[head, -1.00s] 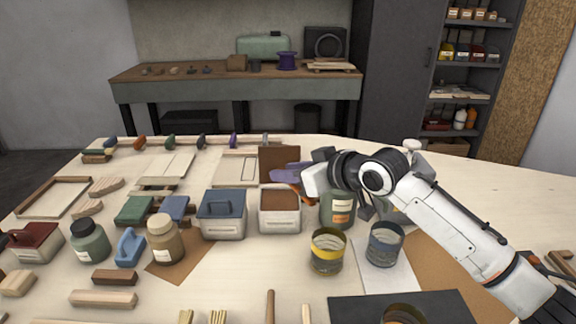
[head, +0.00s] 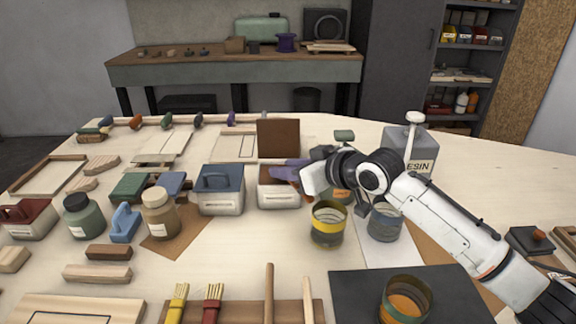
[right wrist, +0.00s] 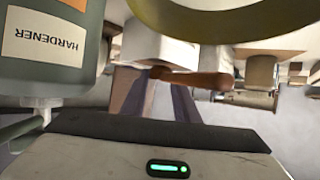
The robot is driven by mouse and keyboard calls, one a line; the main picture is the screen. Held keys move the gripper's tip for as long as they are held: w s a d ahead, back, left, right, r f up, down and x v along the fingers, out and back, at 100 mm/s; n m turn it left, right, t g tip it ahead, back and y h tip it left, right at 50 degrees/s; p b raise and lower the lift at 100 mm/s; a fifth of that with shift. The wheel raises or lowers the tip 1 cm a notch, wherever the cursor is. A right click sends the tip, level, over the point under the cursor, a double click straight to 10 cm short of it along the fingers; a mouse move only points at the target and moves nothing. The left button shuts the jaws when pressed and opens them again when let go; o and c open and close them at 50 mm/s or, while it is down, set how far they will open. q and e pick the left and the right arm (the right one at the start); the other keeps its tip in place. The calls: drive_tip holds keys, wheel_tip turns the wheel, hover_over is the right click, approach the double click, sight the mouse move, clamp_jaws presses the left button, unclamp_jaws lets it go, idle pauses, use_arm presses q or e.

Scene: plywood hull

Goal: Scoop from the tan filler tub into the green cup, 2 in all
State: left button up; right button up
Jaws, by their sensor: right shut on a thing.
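The filler tub (head: 279,201) is a pale box with its brown lid (head: 278,139) standing open behind it, right of centre in the head view. My right gripper (head: 287,170) is over its opening and hides much of the inside. It is shut on a scoop, whose orange-brown handle (right wrist: 195,78) crosses between the fingers in the right wrist view. I cannot see the scoop's bowl or its load. The green cup (head: 405,299) stands on a dark mat at the bottom right, with something orange-brown inside. My left gripper is not in view.
A yellow-banded tin (head: 328,224) and a blue-grey tin (head: 385,222) stand between tub and cup. The hardener container (right wrist: 48,50) is close beside my right gripper. A resin can (head: 412,148) is behind my arm. A blue-lidded tub (head: 221,190) adjoins on the left.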

drive_tip(key=shift+f+p, duration=0.1)
drive_tip(key=shift+p, duration=0.45)
idle(1.3)
drive_tip(key=shift+f+p, duration=0.25)
drive_tip(key=shift+p, duration=0.3)
idle(1.4)
drive_tip(key=shift+f, duration=0.15)
idle(0.6)
drive_tip(key=shift+r, duration=0.35)
wheel_tip(320, 180, up, 2)
drive_tip(key=shift+r+p, duration=0.15)
drive_tip(key=shift+p, duration=0.7)
drive_tip(key=shift+r, duration=2.35)
